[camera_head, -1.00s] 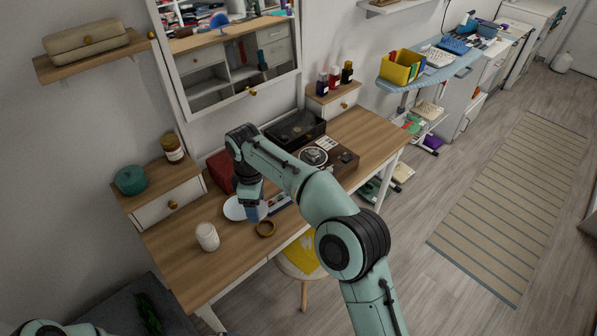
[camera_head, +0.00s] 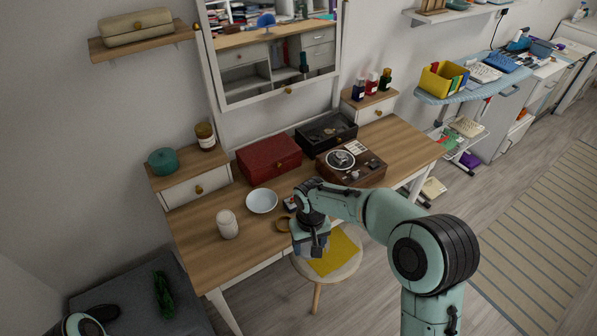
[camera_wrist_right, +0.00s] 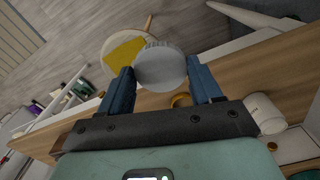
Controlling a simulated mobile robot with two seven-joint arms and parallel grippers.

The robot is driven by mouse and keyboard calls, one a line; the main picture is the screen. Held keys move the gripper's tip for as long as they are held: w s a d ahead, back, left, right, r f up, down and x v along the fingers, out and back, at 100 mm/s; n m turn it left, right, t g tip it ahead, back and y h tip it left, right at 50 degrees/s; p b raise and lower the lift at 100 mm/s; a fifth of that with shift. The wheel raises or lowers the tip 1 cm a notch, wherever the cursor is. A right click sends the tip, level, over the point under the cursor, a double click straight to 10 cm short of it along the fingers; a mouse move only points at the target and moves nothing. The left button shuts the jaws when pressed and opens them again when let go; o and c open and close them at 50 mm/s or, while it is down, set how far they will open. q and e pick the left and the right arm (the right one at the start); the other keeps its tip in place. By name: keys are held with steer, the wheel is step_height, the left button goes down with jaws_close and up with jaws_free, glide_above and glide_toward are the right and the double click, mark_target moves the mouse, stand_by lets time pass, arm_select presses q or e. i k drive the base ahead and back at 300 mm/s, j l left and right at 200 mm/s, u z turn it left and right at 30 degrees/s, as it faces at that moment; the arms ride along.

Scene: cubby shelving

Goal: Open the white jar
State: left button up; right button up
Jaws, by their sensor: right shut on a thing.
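The white jar (camera_head: 228,225) stands upright on the left part of the wooden desk. It also shows at the right of the right wrist view (camera_wrist_right: 265,113). My right gripper (camera_head: 311,246) is beyond the desk's front edge, above the stool, to the right of the jar and apart from it. In the right wrist view its two blue fingers (camera_wrist_right: 160,68) are shut on a round, white, lid-like piece (camera_wrist_right: 160,66) with a ribbed side. In the head view the arm and gripper mostly hide this piece. A bit of my left arm shows at bottom left, without its gripper.
A white bowl (camera_head: 262,201) and a brown ring (camera_head: 283,224) lie near the jar. A red box (camera_head: 268,158), a black case (camera_head: 326,131) and a brown record player (camera_head: 351,166) stand behind. A stool (camera_head: 345,262) with a yellow top patch stands in front of the desk.

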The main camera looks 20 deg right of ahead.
mark_target(226, 222)
steer(key=l+u, duration=0.3)
steer(key=u, duration=0.15)
steer(key=l+u, duration=0.35)
steer(key=u, duration=0.15)
steer(key=l+u, duration=0.15)
steer(key=l, duration=0.15)
steer(key=k+l+u, duration=0.1)
steer(key=l, duration=0.2)
steer(key=k+l+u, duration=0.15)
steer(key=k+l, duration=0.1)
steer(key=l, duration=0.25)
steer(key=k+l, duration=0.15)
steer(key=l, duration=0.15)
steer(key=k+l+u, duration=0.1)
steer(key=l, duration=0.9)
steer(key=i, duration=0.2)
